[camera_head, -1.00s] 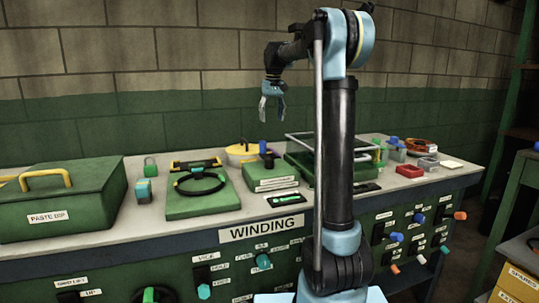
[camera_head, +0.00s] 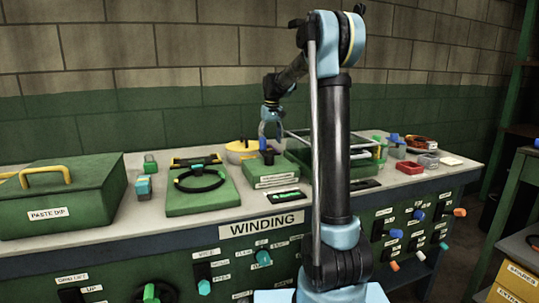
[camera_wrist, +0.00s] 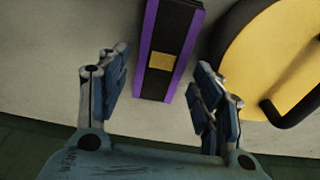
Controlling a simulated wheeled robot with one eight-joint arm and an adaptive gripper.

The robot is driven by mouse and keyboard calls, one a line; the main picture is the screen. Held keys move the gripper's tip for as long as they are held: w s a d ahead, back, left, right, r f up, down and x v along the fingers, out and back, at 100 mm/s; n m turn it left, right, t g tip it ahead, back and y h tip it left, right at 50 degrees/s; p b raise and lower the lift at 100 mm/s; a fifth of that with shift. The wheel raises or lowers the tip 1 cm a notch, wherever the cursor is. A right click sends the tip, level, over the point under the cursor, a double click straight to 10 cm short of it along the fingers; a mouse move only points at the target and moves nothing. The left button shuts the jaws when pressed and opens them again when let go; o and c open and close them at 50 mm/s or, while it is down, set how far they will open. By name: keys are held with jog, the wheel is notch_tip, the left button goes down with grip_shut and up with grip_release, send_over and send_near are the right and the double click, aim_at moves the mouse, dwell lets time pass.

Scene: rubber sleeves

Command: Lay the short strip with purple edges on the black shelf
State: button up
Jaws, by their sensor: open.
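The strip with purple edges (camera_wrist: 156,82) is black with a yellow square at its middle. My gripper (camera_wrist: 162,68) is open and empty, with one finger on each side of the strip and gaps between. In the head view my gripper (camera_head: 270,135) hangs low over the back of the bench, behind the green box; I cannot make out the strip there. I cannot pick out the black shelf with certainty.
A yellow round thing with a black handle (camera_wrist: 268,62) lies close right of my gripper in the wrist view. On the bench stand a green bin (camera_head: 65,205), a green plate with a black ring (camera_head: 190,207) and a green box (camera_head: 280,178).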

aim_at(269, 149)
jog(key=shift+w+a+f, duration=0.15)
jog(key=shift+f, duration=1)
jog(key=shift+w+a+f, duration=0.1)
jog(key=shift+w+f, duration=0.05)
jog(key=shift+f, duration=1)
jog(key=c, duration=0.9)
jog(key=shift+c, duration=0.2)
